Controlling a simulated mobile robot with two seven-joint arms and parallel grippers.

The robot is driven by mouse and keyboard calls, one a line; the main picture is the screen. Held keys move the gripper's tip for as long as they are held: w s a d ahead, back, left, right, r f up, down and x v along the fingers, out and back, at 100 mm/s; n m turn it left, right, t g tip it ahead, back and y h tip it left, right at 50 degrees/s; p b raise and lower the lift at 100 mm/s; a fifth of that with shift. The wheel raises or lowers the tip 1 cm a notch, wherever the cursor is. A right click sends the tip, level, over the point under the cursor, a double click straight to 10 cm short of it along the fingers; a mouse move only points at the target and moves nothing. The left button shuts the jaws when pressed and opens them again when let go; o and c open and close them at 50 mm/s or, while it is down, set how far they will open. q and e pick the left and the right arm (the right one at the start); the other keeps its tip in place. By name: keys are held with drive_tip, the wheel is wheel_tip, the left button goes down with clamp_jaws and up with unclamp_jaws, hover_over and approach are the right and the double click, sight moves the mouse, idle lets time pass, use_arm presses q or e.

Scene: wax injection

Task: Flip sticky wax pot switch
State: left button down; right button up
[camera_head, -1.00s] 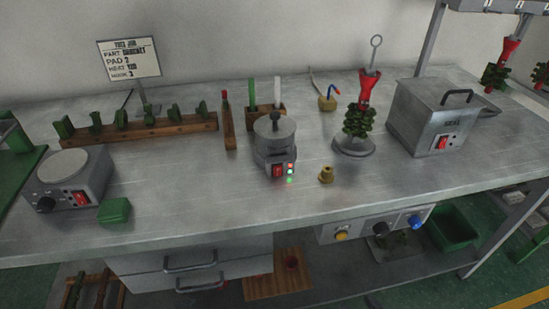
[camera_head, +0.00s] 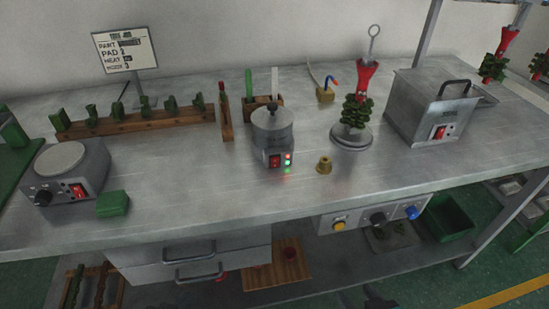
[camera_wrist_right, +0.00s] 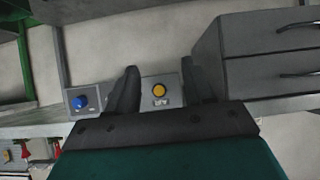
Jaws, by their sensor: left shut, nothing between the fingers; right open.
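A small round metal pot with a lid (camera_head: 272,128), which looks like the sticky wax pot, stands mid-table in the head view. Its red rocker switch (camera_head: 274,160) faces the front, beside small glowing lights, one green. The switch position is too small to tell. My right gripper (camera_wrist_right: 160,76) shows in the right wrist view with its two dark fingers spread and nothing between them. It points toward the panel under the table front, whose yellow button (camera_wrist_right: 159,90) appears between the fingers. My left gripper is not in view.
A brass fitting (camera_head: 324,165) stands right of the pot, and a wax tree on a round base (camera_head: 351,138) behind it. A metal box with a red switch (camera_head: 430,110) is at right. A hotplate unit (camera_head: 68,172) and green block (camera_head: 113,203) are at left. Drawers (camera_head: 190,255) hang below.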

drive_tip(key=shift+c, duration=0.3)
clamp_jaws()
idle(0.5)
idle(1.2)
